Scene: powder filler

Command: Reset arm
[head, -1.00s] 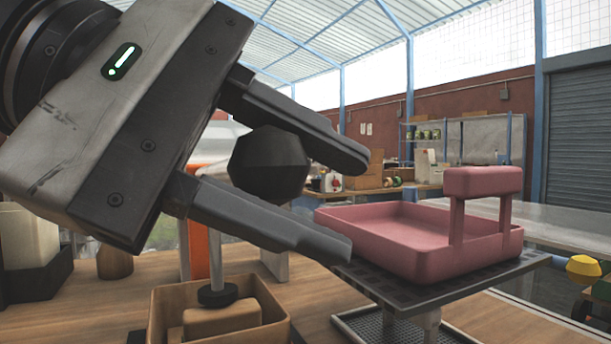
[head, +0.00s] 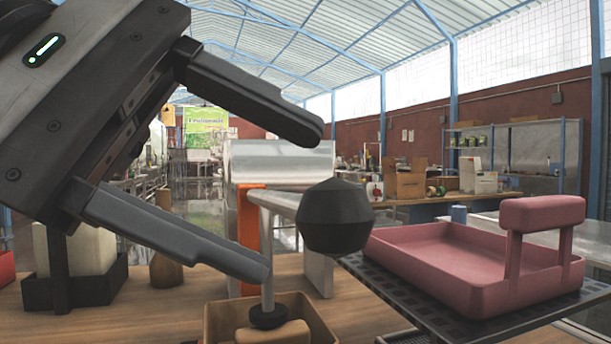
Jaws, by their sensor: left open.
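My left gripper (head: 292,198) comes in from the upper left of the head view, large and close. Its two dark fingers are spread and nothing is between them. A lever with a black faceted knob (head: 336,217) stands just right of the fingers, apart from them in the picture. My right gripper is not in view.
A pink tray with a raised handle (head: 440,262) sits on a dark perforated platform (head: 395,298) at the right. A tan box (head: 217,322) stands below the lever on the wooden table (head: 150,300). A pale container in a dark holder (head: 78,250) stands at the left.

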